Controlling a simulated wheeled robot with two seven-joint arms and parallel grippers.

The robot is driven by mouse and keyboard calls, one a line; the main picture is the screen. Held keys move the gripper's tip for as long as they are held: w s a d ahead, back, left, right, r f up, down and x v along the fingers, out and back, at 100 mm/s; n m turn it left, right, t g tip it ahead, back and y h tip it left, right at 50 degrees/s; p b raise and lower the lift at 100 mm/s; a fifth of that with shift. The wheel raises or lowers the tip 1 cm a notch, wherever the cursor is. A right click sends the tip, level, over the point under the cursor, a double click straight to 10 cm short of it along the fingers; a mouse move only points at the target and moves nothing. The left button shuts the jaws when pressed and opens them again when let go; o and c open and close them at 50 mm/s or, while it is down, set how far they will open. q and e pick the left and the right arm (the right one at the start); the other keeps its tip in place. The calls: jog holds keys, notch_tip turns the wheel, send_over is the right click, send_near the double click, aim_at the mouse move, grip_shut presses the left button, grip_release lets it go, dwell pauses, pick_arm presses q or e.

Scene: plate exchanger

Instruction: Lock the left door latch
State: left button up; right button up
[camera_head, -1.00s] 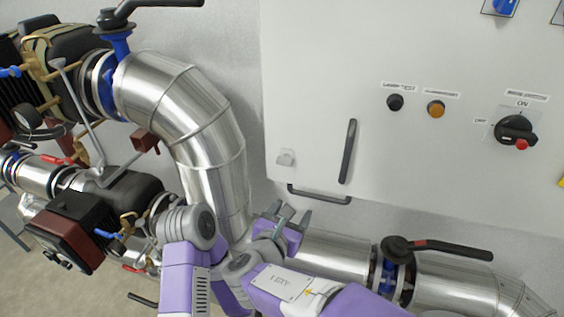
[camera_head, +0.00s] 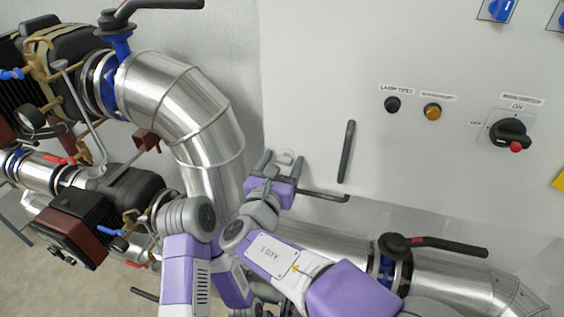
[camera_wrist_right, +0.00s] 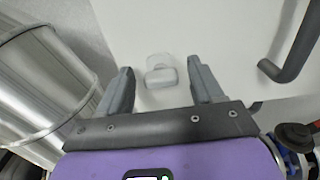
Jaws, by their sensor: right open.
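The left door latch (camera_head: 286,157) is a small pale grey piece near the lower left corner of the white cabinet door (camera_head: 330,60). In the right wrist view the latch (camera_wrist_right: 161,72) lies between and just beyond the two grey fingertips. My right gripper (camera_head: 282,163) is open, its fingers on either side of the latch and apart from it in the wrist view. In the head view, it partly covers the latch's lower area. I cannot tell the exact depth gap to the door. My left gripper is not in view.
A dark vertical door handle (camera_head: 347,151) is right of the latch. A grey horizontal bar (camera_head: 325,196) lies below, close to the gripper. A large silver pipe (camera_head: 185,105) bends down at the left; a valve with a black lever (camera_head: 440,246) is lower right.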

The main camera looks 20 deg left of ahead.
jog(key=c, duration=1.1)
jog(key=shift+o, duration=0.2)
jog(key=shift+f+m+b, duration=0.15)
jog(key=shift+m+b, duration=0.45)
jog(key=shift+b, duration=0.4)
jog(key=m+b, duration=0.4)
jog(key=b, duration=0.1)
jog(key=m+b, duration=0.4)
jog(key=b, duration=0.1)
jog(key=m+b, duration=0.4)
jog(key=b, duration=0.1)
jog(key=shift+d+f+b, duration=0.25)
jog(key=shift+d+b, duration=0.05)
jog(key=shift+b, duration=0.1)
jog(key=m+b, duration=0.4)
jog(key=shift+m, duration=0.3)
jog(key=shift+r, duration=0.1)
jog(key=o, duration=1.1)
jog(key=shift+c, duration=0.2)
jog(key=shift+s, duration=0.1)
